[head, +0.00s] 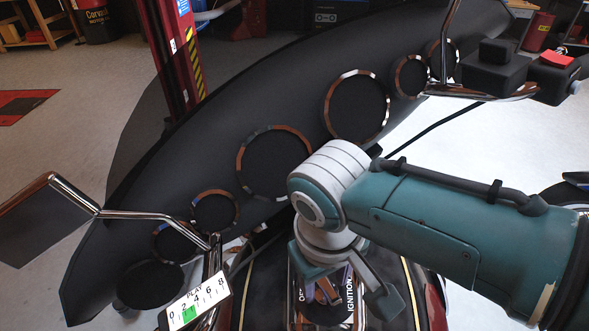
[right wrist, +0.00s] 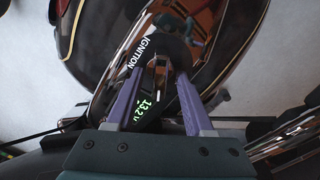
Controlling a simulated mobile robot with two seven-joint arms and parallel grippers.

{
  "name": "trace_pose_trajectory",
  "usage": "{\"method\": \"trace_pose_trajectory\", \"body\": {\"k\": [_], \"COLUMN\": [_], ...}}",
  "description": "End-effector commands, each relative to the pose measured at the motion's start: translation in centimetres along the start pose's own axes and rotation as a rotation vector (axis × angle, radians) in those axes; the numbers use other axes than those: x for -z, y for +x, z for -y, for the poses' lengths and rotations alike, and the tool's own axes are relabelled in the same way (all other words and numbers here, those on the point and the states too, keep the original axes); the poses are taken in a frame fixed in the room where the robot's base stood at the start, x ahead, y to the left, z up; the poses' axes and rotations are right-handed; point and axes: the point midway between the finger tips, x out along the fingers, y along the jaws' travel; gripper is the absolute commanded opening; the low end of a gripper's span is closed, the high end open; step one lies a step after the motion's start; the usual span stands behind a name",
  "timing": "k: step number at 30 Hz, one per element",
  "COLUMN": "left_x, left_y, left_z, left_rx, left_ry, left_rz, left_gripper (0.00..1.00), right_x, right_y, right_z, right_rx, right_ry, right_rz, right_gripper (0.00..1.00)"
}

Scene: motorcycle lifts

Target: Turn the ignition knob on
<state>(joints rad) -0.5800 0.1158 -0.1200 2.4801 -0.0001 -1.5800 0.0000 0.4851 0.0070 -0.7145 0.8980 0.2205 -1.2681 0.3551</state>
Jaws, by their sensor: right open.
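The ignition knob (right wrist: 166,56) is a dark round piece on a shiny chrome panel, beside the white word IGNITION, in the right wrist view. In the head view the IGNITION label (head: 350,288) shows beside my right gripper, and the knob is mostly hidden by it. My right gripper (head: 326,290) is over the panel, pointing down. In the right wrist view its two purple fingers (right wrist: 160,78) are apart, with the near part of the knob between their tips. I cannot tell whether they touch it. My left gripper is not in view.
A green 13.2 V readout (right wrist: 147,112) glows near the fingers. The black motorcycle fairing (head: 440,30) with round chrome-ringed gauges (head: 357,105) curves across the head view. A chrome mirror stem (head: 140,214) and a PLAY scale gauge (head: 195,303) stand at left. A red lift post (head: 168,55) rises behind.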

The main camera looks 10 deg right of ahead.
Motion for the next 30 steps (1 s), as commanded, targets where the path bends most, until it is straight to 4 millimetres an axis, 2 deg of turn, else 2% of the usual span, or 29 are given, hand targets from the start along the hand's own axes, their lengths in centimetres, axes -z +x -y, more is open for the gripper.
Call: {"method": "trace_pose_trajectory", "body": {"k": [8,15,20,30], "left_x": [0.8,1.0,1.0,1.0], "left_y": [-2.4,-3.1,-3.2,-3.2], "left_z": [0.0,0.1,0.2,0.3], "left_rx": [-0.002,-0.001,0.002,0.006], "left_ry": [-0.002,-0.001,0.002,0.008], "left_rz": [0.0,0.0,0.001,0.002], "left_gripper": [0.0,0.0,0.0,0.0], "right_x": [0.1,0.1,0.0,0.0], "right_y": [-5.1,-8.7,-9.6,-9.7], "right_z": [0.0,0.0,-0.1,0.0], "right_rx": [0.002,0.0,0.0,0.0], "right_ry": [0.0,0.002,0.002,0.001], "right_rz": [-0.004,-0.002,-0.001,0.0], "right_gripper": [0.53,0.53,0.53,0.53]}}
